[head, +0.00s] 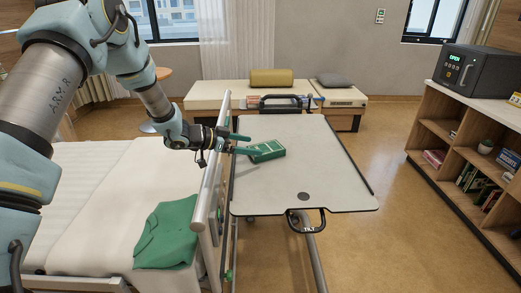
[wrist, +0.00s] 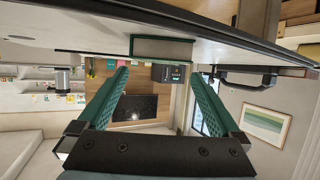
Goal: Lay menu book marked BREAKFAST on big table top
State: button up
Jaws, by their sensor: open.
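A green book (head: 267,151) with pale marking on its cover lies flat on the big pale table top (head: 295,176), near its left edge; its lettering is too small to read. In the wrist view the book's green edge (wrist: 163,47) shows beyond my fingertips, against the table surface (wrist: 90,22). My gripper (head: 254,145) comes in from the left over the table's edge. Its two green fingers are spread apart, and in the wrist view the space between them (wrist: 159,70) holds nothing. The fingertips are close to the book; I cannot tell whether they touch it.
A bed rail (head: 208,190) runs close along the table's left side. A green folded cloth (head: 168,233) lies on the bed (head: 100,190). A dark round disc (head: 303,196) is at the table's near end. Most of the table top is bare. A shelf (head: 430,130) stands at right.

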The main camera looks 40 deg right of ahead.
jog(key=v, duration=0.5)
jog(key=shift+a+r+b, duration=0.2)
jog(key=shift+a+b, duration=0.1)
jog(key=shift+a, duration=0.05)
jog(key=w+a+r+n+t+y, duration=0.4)
jog(key=w+a+n+t, duration=0.4)
jog(key=w+a, duration=0.7)
jog(key=s+a+r+n+t+y, duration=0.1)
jog(key=a+n+y, duration=0.1)
jog(key=a, duration=0.6)
jog(key=a+r+n+t+y, duration=0.1)
jog(key=a+n+t+y, duration=0.15)
jog(key=a, duration=0.55)
jog(key=s+a+n+g+y, duration=0.4)
jog(key=s+a+n+g, duration=0.2)
jog(key=s+a, duration=1.1)
jog(key=s+n, duration=0.1)
jog(key=s, duration=0.1)
jog(key=shift+s+n, duration=0.35)
jog(key=shift+s, duration=0.05)
